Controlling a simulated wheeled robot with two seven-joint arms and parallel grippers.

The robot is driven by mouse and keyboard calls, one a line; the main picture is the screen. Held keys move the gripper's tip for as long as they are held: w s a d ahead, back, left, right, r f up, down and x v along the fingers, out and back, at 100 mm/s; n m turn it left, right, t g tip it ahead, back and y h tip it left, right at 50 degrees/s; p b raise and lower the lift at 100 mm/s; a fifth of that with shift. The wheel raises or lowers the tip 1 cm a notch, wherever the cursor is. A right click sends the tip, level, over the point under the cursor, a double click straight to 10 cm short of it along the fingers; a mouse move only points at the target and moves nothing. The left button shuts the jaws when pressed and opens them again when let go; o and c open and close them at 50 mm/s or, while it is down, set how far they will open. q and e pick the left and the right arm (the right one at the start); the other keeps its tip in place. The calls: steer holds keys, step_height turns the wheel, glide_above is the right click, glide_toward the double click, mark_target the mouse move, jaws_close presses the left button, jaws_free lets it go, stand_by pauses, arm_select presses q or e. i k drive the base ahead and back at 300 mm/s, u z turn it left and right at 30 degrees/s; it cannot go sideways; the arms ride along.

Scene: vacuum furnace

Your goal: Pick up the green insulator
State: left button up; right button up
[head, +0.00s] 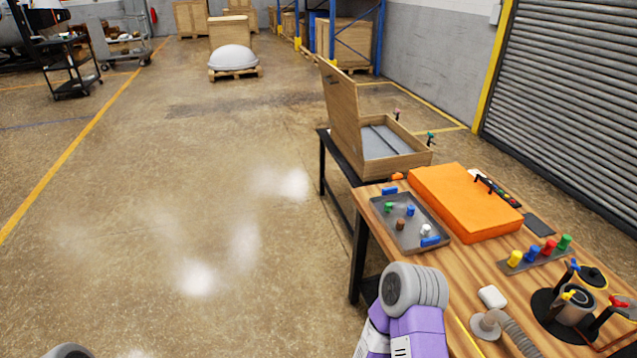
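A small green piece (388,208) stands in the grey tray (432,212) on the wooden table, near the tray's left side. A second green piece (564,242) stands at the right end of a grey rack (537,262), beside a red, a blue and a yellow one. I cannot tell from their shape which is the insulator. Neither of my grippers is in view. A purple and grey link of my arm shows at the bottom centre, in front of the table's near left part. A grey bit of mine shows at the bottom left edge.
The tray also holds blue, brown and white pieces (426,230). An orange block (464,202) lies beside it. An open wooden case (397,165) stands behind. Floor left is clear.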

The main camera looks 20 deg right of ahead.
mark_target(388, 207)
steer(key=z, duration=0.4)
steer(key=i, duration=1.6)
steer(key=z, duration=0.9)
